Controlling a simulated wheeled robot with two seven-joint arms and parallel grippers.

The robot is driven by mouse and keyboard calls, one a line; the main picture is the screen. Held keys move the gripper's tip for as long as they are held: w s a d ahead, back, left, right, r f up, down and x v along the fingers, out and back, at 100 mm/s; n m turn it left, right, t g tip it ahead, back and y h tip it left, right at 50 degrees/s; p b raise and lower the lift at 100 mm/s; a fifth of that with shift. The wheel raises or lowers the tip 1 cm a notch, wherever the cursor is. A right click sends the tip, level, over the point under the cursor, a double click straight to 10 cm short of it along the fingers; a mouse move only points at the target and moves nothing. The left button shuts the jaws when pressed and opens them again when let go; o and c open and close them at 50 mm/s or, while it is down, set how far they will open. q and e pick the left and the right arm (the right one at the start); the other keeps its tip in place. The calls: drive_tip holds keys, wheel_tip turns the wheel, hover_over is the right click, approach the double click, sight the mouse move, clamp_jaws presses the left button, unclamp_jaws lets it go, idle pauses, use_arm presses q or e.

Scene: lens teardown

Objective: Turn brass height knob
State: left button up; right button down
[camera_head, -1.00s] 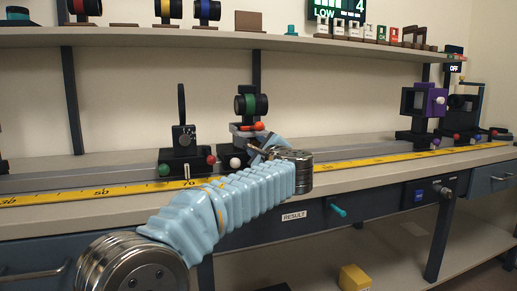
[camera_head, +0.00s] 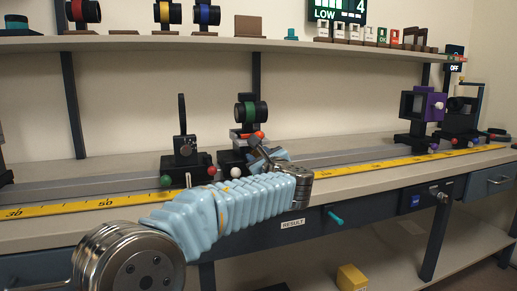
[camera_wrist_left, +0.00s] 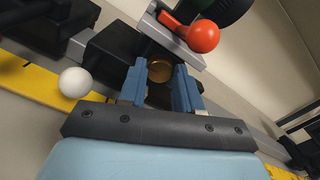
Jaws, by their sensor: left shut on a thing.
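The brass height knob (camera_wrist_left: 160,69) shows in the left wrist view as a small round brass piece on a black carrier block (camera_wrist_left: 122,60). My left gripper (camera_wrist_left: 158,80) has its two blue fingers on either side of the knob and is shut on it. In the head view, my left gripper (camera_head: 264,154) reaches the front of the stand with the green-ringed lens (camera_head: 250,112). The knob is hidden behind the gripper there. My right gripper is not in view.
An orange-red ball lever (camera_wrist_left: 203,37) is just above the fingers, and a white ball knob (camera_wrist_left: 75,82) is beside them. Another stand (camera_head: 185,155) is to the left on the rail. A yellow scale (camera_head: 100,203) runs along the bench front.

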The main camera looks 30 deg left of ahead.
use_arm(q)
drive_tip(key=shift+m+p, duration=1.1)
drive_tip(key=shift+m, duration=0.2)
drive_tip(key=shift+f, duration=0.1)
drive_tip(key=o, duration=1)
drive_tip(key=shift+o, duration=0.2)
drive_tip(key=v, duration=1.4)
drive_tip(key=shift+b, duration=0.3)
